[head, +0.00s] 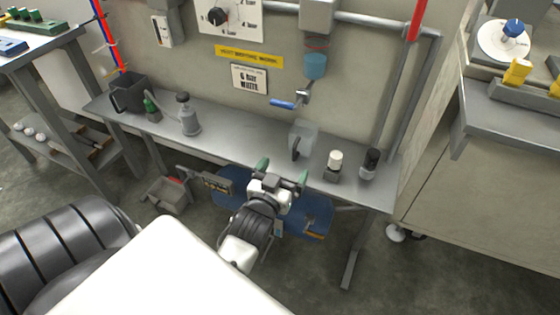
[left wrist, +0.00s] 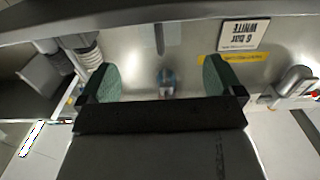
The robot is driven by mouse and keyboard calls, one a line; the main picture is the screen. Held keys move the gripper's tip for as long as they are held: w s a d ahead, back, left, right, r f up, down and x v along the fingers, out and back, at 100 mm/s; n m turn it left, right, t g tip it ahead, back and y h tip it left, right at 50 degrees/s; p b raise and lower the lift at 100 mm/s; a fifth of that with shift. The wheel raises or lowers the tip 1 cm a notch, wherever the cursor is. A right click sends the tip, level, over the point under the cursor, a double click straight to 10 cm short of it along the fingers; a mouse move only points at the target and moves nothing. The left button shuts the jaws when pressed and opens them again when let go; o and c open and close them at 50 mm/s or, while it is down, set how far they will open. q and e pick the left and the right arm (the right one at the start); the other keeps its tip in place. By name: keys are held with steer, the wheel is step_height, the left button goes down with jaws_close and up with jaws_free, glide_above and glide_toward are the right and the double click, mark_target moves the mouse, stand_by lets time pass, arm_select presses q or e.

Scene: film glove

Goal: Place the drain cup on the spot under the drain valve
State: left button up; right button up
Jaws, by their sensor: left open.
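A translucent grey cup with a dark handle (head: 304,137), which I take as the drain cup, stands upright on the grey bench below the drain valve (head: 302,96) with its blue lever. My left gripper (head: 282,174) has green fingertips. It is open and empty at the bench's front edge, in front of the cup and apart from it. In the left wrist view, turned upside down, the open fingers (left wrist: 160,80) frame a small blue part (left wrist: 166,82), perhaps the filter bowl. A dark bar above it may be the cup's handle; I cannot tell. My right gripper is out of view.
A white-capped item (head: 334,165) and a black-capped bottle (head: 370,163) stand to the cup's right. The bench (head: 240,138) is clear between canister and cup.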

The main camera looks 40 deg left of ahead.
arm_select(q)
steer(key=s+d+f+m+g+h, duration=0.2)
steer(key=s+d+m+g+h, duration=0.3)
steer(key=s+d+g, duration=0.3)
steer(key=s+d, duration=0.3)
steer(key=shift+s+d+h, duration=0.25)
steer(key=shift+s+h, duration=0.15)
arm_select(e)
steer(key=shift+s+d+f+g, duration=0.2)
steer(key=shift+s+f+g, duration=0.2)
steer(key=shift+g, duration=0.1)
